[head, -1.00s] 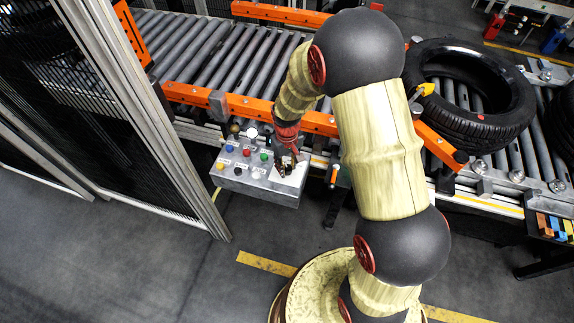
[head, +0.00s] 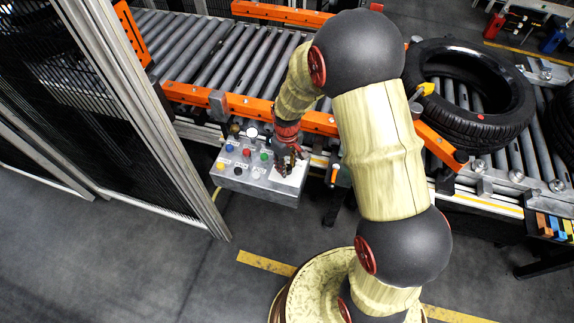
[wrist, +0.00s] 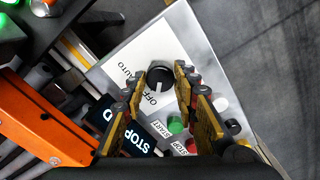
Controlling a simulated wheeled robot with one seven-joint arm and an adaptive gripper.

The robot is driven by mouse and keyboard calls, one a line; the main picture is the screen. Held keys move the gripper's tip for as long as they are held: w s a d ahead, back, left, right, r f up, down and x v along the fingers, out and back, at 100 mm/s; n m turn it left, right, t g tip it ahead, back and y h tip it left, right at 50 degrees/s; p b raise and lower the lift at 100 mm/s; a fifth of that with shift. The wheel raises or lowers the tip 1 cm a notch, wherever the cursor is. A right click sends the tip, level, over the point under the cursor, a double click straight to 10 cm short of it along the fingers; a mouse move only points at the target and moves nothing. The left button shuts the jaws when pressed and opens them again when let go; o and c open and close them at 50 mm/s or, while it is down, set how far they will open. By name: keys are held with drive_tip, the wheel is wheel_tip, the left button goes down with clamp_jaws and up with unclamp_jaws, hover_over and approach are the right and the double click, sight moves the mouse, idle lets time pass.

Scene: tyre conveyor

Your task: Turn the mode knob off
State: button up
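The mode knob (wrist: 160,78) is a round black knob on a pale plate with the labels OFF and AUTO. In the wrist view it lies between and just beyond my gripper's fingertips (wrist: 165,72), with a gap showing on the right side. The fingers are apart. The knob stands on the grey control box (head: 235,183), which shows in the head view left of my arm. There my gripper (head: 287,165) is over the right end of the box and hides the knob. Whether the fingers touch the knob cannot be told.
Several coloured push buttons, including a green one (wrist: 176,124), sit on the same box. A roller conveyor with an orange rail (head: 268,110) runs behind it. A tyre (head: 470,95) lies on the rollers at right. A mesh fence (head: 120,110) stands at left.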

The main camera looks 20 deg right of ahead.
drive_tip(key=o, duration=0.4)
wheel_tip(320, 180, up, 12)
idle(0.7)
idle(0.4)
